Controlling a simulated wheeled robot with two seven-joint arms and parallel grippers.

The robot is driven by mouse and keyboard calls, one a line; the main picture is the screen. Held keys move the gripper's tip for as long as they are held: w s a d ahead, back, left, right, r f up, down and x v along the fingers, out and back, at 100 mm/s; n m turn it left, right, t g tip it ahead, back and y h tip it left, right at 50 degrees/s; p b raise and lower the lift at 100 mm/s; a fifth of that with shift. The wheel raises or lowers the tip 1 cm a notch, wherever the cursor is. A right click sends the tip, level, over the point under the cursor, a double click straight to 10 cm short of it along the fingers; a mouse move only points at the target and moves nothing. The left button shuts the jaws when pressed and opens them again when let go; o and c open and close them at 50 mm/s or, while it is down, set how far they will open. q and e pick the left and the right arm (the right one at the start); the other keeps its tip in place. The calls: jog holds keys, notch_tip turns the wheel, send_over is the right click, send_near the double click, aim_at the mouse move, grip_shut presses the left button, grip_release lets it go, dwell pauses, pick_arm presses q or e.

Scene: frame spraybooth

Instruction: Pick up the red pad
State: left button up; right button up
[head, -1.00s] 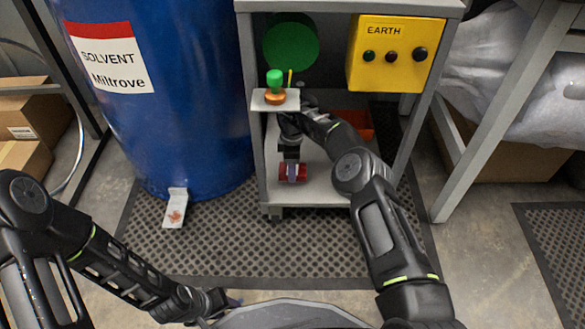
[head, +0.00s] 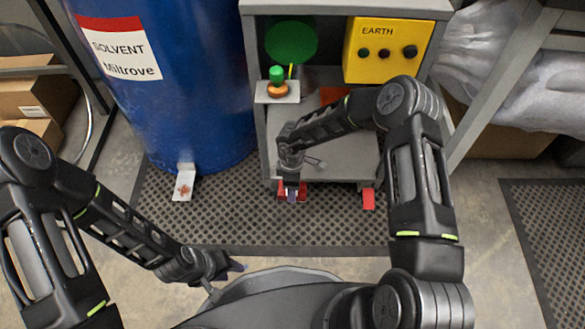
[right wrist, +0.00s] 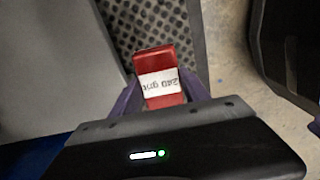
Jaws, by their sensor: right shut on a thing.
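The red pad (head: 303,188) is held in my right gripper (head: 291,194), just in front of the cart's lower shelf in the head view. In the right wrist view the red pad (right wrist: 152,60) sits between the purple fingers and carries a white label reading "240 grit", seen upside down. My right gripper (right wrist: 162,90) is shut on it, and the pad looks clear of the shelf. In the head view the gripper hides the pad's middle. My left gripper (head: 236,268) is low at the front, away from the cart; its opening is too small to tell.
A small ledge (head: 265,97) holds a green-topped orange piece (head: 277,85). A yellow EARTH box (head: 387,52) and a blue solvent drum (head: 190,100) stand close by.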

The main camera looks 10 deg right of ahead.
jog(key=shift+s, duration=0.4)
jog(key=o, duration=0.8)
jog(key=c, duration=0.7)
jog(key=shift+o, duration=0.2)
jog(key=shift+s+d+r, duration=0.1)
jog(key=shift+s, duration=0.35)
jog(key=s+d+r+m, duration=0.1)
jog(key=d+r+m, duration=0.1)
jog(key=r, duration=1.5)
jog(key=s+d+r+m, duration=0.1)
jog(key=d+r, duration=0.3)
jog(key=r, duration=1.3)
jog(key=shift+s+r+m, duration=0.2)
jog(key=shift+s+m, duration=0.05)
jog(key=shift+m, duration=0.15)
jog(key=shift+d, duration=0.2)
